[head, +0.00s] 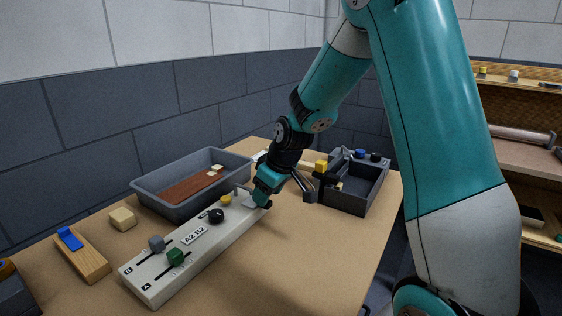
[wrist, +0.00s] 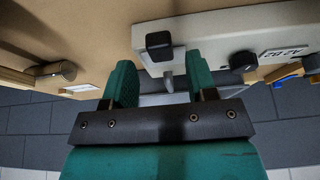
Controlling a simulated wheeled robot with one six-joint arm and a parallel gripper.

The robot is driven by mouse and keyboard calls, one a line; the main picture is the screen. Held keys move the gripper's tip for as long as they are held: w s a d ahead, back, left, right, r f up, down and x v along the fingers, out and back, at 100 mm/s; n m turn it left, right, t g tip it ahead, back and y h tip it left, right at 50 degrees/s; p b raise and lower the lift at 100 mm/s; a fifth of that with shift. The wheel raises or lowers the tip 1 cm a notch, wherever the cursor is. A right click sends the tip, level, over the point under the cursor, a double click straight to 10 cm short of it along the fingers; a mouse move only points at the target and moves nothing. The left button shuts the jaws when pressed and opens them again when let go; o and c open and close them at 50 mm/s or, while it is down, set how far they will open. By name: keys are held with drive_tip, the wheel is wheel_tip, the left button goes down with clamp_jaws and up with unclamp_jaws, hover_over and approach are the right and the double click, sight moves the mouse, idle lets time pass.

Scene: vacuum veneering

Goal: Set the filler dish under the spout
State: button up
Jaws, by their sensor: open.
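My gripper (head: 265,190) is at the far end of a long pale control panel (head: 180,262), with its teal fingers low over that end. In the wrist view my gripper (wrist: 160,66) is open, its two fingers apart. A grey stem-like part (wrist: 168,81) shows between the fingers, and a dark square block (wrist: 159,46) sits just beyond it on the panel's end. I cannot tell whether either is the spout. No filler dish can be made out for certain; the fingers hide part of the panel's end.
A dark compartment box (head: 354,204) stands at the right. The table's front right is clear.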

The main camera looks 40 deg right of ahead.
drive_tip(key=v, duration=1.5)
drive_tip(key=shift+r+p, duration=0.15)
drive_tip(key=shift+p, duration=0.2)
drive_tip(key=shift+w, duration=0.1)
